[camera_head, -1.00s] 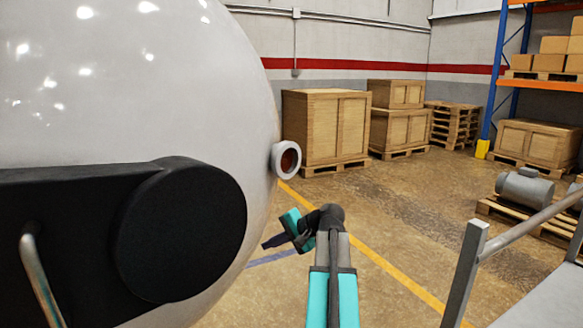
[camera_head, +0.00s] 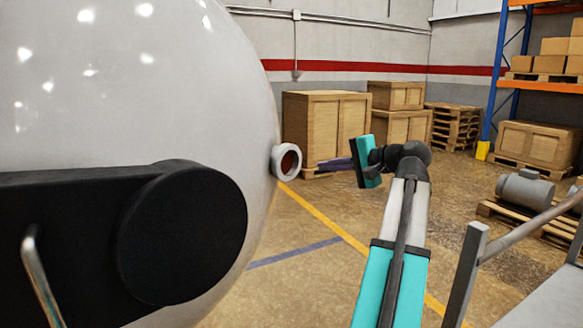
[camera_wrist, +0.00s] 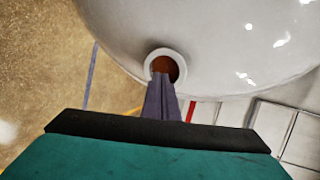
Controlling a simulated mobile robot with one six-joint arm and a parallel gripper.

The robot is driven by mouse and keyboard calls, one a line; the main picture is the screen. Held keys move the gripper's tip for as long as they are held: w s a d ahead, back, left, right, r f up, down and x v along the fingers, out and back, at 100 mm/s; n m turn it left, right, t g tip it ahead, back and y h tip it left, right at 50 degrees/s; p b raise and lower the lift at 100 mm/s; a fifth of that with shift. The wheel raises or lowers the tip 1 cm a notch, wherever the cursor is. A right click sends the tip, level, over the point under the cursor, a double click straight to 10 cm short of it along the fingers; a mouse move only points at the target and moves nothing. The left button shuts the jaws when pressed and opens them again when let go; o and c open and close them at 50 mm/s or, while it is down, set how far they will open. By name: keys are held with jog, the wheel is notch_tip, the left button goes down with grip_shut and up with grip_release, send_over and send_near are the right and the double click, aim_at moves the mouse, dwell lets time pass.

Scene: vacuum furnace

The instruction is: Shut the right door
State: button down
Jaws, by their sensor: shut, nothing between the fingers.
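The right door appears to be the large glossy white dome (camera_head: 170,90) filling the left of the head view; how far it stands open cannot be told. A black round hinge or arm piece (camera_head: 182,232) crosses its front, with a metal handle (camera_head: 42,275) at lower left. A short round port (camera_head: 287,162) with a reddish inside sticks out from the dome's right edge. My gripper (camera_head: 322,165) is shut and empty, to the right of the port and pointing left at it. In the wrist view my fingertips (camera_wrist: 162,80) overlap the port's opening (camera_wrist: 165,67); contact cannot be told.
Wooden crates (camera_head: 325,130) and stacked pallets (camera_head: 455,125) stand at the back. A motor on a pallet (camera_head: 525,188) and a grey metal railing (camera_head: 470,265) are at the right.

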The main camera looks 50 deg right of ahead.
jog(key=shift+w, duration=0.15)
jog(key=p, duration=0.2)
send_near(283, 166)
jog(key=x, duration=0.4)
jog(key=shift+w+f, duration=0.25)
jog(key=shift+f, duration=0.15)
jog(key=shift+w, duration=0.7)
jog(key=shift+w+d, duration=0.1)
jog(key=shift+w, duration=0.1)
